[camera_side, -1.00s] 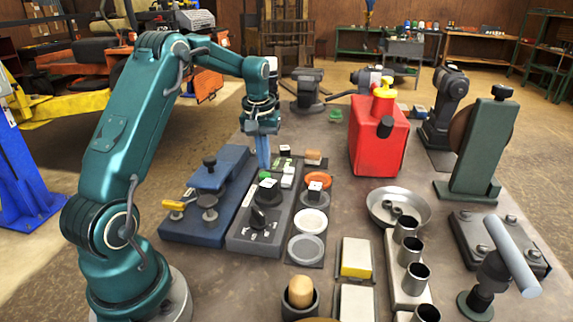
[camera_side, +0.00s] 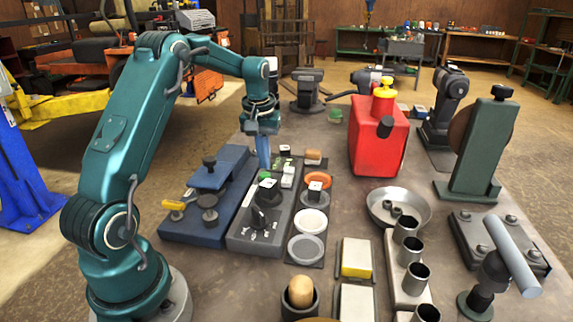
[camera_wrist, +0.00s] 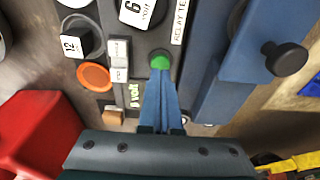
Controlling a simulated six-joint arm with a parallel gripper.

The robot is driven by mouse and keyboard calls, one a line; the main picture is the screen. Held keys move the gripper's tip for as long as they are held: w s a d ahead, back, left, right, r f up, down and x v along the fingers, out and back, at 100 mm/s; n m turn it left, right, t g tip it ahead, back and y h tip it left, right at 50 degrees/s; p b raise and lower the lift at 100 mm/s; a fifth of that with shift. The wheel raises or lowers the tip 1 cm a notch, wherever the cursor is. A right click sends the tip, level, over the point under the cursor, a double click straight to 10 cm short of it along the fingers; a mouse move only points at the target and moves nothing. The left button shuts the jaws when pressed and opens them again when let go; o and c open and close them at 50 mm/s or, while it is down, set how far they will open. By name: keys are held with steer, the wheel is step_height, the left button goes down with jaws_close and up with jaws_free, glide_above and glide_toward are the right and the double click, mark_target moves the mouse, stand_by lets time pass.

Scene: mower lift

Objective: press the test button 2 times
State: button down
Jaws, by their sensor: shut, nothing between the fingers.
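The test button is a round green button (camera_wrist: 160,60) on the dark relay tester panel (camera_wrist: 158,38), in front of my fingertips in the wrist view. In the side view the green button (camera_side: 264,176) shows just below the fingertips, on the grey tester box (camera_side: 244,236). My gripper (camera_wrist: 161,78) has its blue fingers together, with nothing between them. It also shows in the side view (camera_side: 264,166), pointing down at the far end of the tester. The tips are very close to the button; I cannot tell whether they touch it.
A blue fixture with a black knob (camera_side: 208,161) stands directly left of the tester. To the right are a tray of dishes (camera_side: 310,220), a white switch (camera_wrist: 119,58) and a red can (camera_side: 376,140). A steel bowl (camera_side: 376,212) lies farther right.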

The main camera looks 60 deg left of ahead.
mark_target(265, 175)
steer(key=shift+f, duration=1.05)
steer(key=shift+r, duration=2.3)
steer(key=shift+f, duration=1.3)
steer(key=shift+f, duration=1)
stand_by(0.9)
steer(key=shift+r, duration=2.3)
